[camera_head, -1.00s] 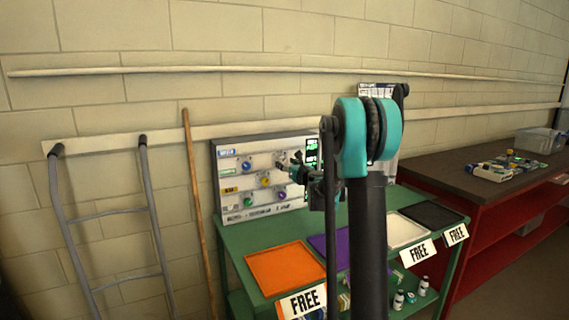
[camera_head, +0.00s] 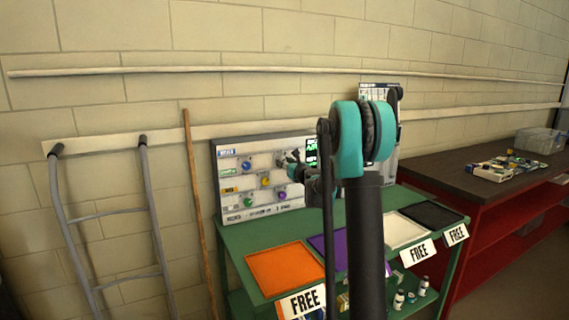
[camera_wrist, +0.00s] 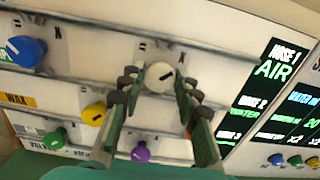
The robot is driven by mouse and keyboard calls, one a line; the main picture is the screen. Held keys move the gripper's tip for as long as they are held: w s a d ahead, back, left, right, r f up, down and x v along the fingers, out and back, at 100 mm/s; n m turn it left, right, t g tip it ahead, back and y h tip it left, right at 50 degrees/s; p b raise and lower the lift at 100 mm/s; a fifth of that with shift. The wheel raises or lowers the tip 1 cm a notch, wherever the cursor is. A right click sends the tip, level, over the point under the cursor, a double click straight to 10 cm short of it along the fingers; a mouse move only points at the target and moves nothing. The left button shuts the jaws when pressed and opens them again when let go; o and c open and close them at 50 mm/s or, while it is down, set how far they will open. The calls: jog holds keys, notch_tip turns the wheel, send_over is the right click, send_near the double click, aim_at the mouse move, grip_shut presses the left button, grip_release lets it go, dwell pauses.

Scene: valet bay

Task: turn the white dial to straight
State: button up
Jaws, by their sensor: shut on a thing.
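The white dial (camera_wrist: 159,78) is on the upper right of the light panel (camera_head: 230,208), with a short dark pointer mark slanting toward the upper right in the wrist view. My gripper (camera_wrist: 160,88) has one finger on each side of this dial and is shut on it. In the head view my gripper (camera_head: 290,162) is at the panel's upper right, and the dial there is mostly hidden by the fingers. The small markings around the dial are too blurred to read.
Blue (camera_wrist: 26,50), yellow (camera_wrist: 94,114), green (camera_wrist: 54,140) and purple (camera_wrist: 140,152) dials surround it. A dark display (camera_wrist: 275,75) reads HOSE 1 AIR. Below is a green table (camera_head: 236,236) with an orange tray (camera_head: 285,270). A ladder (camera_head: 110,212) and wooden pole (camera_head: 194,200) stand left.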

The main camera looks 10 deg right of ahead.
jog(key=shift+n, duration=0.3)
jog(key=shift+s+a+f+n, duration=0.1)
jog(key=shift+n, duration=4.2)
jog(key=shift+a+f+n, duration=0.1)
jog(key=shift+n, duration=4.2)
jog(key=o, duration=1.1)
jog(key=shift+o, duration=0.2)
jog(key=shift+s, duration=0.1)
jog(key=v, duration=1.1)
jog(key=shift+s, duration=0.35)
